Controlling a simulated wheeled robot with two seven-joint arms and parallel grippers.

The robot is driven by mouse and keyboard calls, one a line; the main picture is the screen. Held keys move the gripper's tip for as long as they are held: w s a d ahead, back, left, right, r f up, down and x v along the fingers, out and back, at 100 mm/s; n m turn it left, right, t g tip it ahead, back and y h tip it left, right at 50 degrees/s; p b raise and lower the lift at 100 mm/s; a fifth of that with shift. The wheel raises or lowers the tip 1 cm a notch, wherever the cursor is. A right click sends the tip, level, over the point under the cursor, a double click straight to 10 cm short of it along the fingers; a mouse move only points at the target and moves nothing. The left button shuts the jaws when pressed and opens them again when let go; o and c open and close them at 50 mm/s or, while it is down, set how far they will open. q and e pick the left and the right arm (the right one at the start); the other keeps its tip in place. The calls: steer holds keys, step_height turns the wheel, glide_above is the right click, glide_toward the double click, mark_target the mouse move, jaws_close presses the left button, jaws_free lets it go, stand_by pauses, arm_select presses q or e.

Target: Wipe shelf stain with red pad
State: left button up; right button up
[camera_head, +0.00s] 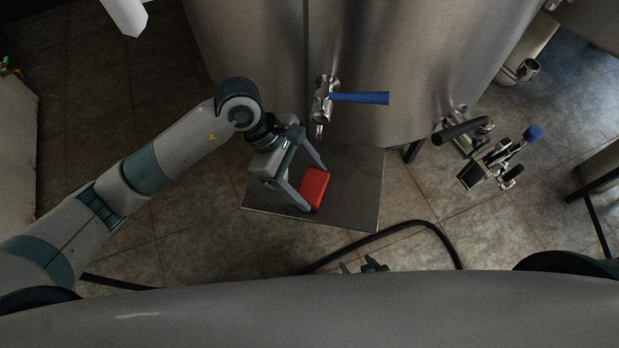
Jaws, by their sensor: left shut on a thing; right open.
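The red pad (314,188) is a small red block over the grey shelf (350,208), a flat plate in front of the steel tank. My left gripper (316,189) reaches in from the left and is shut on the red pad, one finger on each side. I cannot tell whether the pad touches the shelf. No stain can be made out on the visible part of the shelf; the gripper and pad cover some of it. My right gripper (365,267) shows only as dark tips above my body at the bottom; it is open, its lower part hidden.
The steel tank (420,60) stands behind the shelf. A valve with a blue handle (360,98) sticks out above the shelf. Pipe fittings (490,165) with a blue knob stand to the right. A black hose (420,223) curves over the tiled floor in front.

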arm_select(q)
steer(key=shift+s+a+f+b, duration=0.1)
steer(key=shift+s+a+b, duration=0.15)
steer(key=shift+a, duration=0.35)
steer(key=shift+s+a+f+b, duration=0.1)
steer(key=shift+a+b, duration=0.1)
steer(key=shift+a, duration=0.35)
steer(key=shift+s+a, duration=0.2)
steer(key=shift+a, duration=0.25)
steer(key=shift+r, duration=0.1)
steer(key=shift+r+p, duration=1)
steer(key=shift+r, duration=2)
step_height(320, 180, up, 3)
steer(key=shift+p, duration=0.4)
